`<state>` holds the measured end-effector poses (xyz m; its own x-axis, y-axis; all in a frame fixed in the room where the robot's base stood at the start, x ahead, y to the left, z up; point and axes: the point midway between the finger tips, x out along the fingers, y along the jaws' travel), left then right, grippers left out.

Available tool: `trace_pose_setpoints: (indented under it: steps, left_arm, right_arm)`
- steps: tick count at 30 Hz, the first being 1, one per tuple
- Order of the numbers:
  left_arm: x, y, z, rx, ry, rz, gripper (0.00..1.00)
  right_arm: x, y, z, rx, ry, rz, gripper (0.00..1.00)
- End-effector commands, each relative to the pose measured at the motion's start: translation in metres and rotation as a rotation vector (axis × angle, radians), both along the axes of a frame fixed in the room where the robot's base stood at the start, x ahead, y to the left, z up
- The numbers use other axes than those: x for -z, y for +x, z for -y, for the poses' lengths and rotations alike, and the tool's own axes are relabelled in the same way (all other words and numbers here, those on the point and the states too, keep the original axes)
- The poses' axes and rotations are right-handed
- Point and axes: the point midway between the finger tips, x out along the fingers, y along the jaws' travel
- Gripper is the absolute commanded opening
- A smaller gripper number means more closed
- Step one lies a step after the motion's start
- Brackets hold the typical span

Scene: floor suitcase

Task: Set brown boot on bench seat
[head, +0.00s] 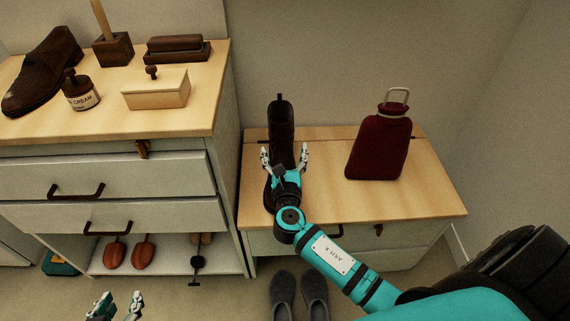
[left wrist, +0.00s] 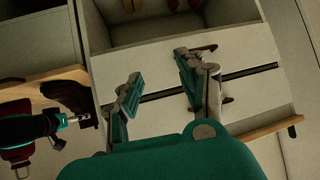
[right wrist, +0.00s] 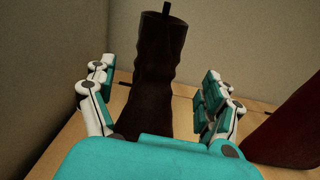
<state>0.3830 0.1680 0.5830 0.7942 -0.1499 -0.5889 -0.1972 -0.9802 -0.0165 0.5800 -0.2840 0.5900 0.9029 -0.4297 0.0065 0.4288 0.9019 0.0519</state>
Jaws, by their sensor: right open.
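The dark brown boot (head: 281,125) stands upright on the wooden bench seat (head: 324,192), near its left end. My right gripper (head: 286,158) is open in front of the boot shaft. In the right wrist view the shaft (right wrist: 156,75) rises between the two spread fingers, with visible gaps on both sides. The boot's foot is largely hidden behind my gripper and arm. My left gripper (head: 116,305) is low at the bottom left of the head view. It is open and empty in the left wrist view (left wrist: 155,85), in front of the drawers.
A dark red hot-water bottle (head: 377,145) stands on the bench right of the boot. The taller cabinet (head: 180,115) at left carries a brown shoe (head: 42,72), a cream jar (head: 80,92), a wooden box (head: 156,92) and brushes. Grey slippers (head: 299,296) lie on the floor before the bench.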

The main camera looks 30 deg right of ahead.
Motion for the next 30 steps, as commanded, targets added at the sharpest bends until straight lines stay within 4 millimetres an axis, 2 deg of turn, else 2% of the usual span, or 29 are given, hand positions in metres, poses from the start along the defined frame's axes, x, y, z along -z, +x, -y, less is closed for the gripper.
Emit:
trace_pose_setpoints:
  steps: [3,10,15,30]
  left_arm:
    - [0.011,-0.015,-0.006,-0.007,0.022,-0.097,0.40]
    - [0.024,-0.032,-0.012,-0.015,0.045,-0.202,0.40]
    - [0.027,-0.036,-0.013,-0.017,0.049,-0.223,0.40]
    - [0.027,-0.036,-0.013,-0.017,0.049,-0.222,0.40]
  right_arm:
    - [-0.001,-0.024,-0.011,0.000,0.000,-0.002,0.85]
    - [0.000,-0.051,-0.024,0.001,0.001,0.000,0.85]
    - [0.000,-0.057,-0.027,0.001,0.000,0.001,0.85]
    - [0.000,-0.056,-0.027,0.001,-0.001,0.002,0.85]
